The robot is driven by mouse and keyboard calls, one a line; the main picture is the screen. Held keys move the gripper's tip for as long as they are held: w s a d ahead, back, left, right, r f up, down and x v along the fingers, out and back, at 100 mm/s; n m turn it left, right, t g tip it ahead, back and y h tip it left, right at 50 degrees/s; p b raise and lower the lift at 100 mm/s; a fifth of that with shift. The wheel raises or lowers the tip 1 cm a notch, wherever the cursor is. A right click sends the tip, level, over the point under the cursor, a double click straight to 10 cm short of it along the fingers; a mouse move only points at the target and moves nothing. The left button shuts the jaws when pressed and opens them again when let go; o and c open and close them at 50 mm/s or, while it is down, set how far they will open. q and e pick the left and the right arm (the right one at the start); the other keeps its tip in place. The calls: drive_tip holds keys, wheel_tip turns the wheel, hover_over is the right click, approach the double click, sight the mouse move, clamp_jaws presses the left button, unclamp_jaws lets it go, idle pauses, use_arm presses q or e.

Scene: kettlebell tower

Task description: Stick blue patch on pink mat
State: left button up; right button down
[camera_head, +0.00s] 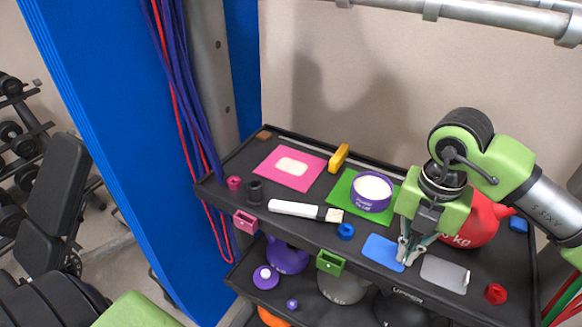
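The pink mat (268,172) lies flat at the left part of the dark top shelf, with a pale cream patch (292,166) on it. The blue patch (380,249) lies flat near the front edge of the shelf, right of centre. My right gripper (404,260) points down at the right end of the blue patch. Its fingertips are close together there; whether they hold the patch cannot be told. My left gripper is not in view.
A grey patch (445,274) lies right of the gripper. A purple tub (371,195) stands on a green mat (341,196). A white-handled brush (298,209), a yellow block (339,157) and a red kettlebell (477,222) are on the shelf. Kettlebells fill the shelf below.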

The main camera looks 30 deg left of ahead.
drive_tip(key=shift+d+r+p, duration=0.25)
drive_tip(key=shift+r, duration=0.65)
drive_tip(key=shift+d+r+p, duration=0.25)
drive_tip(key=shift+r, duration=0.6)
idle(0.4)
drive_tip(key=shift+r+p, duration=1.1)
drive_tip(key=shift+r, duration=1.4)
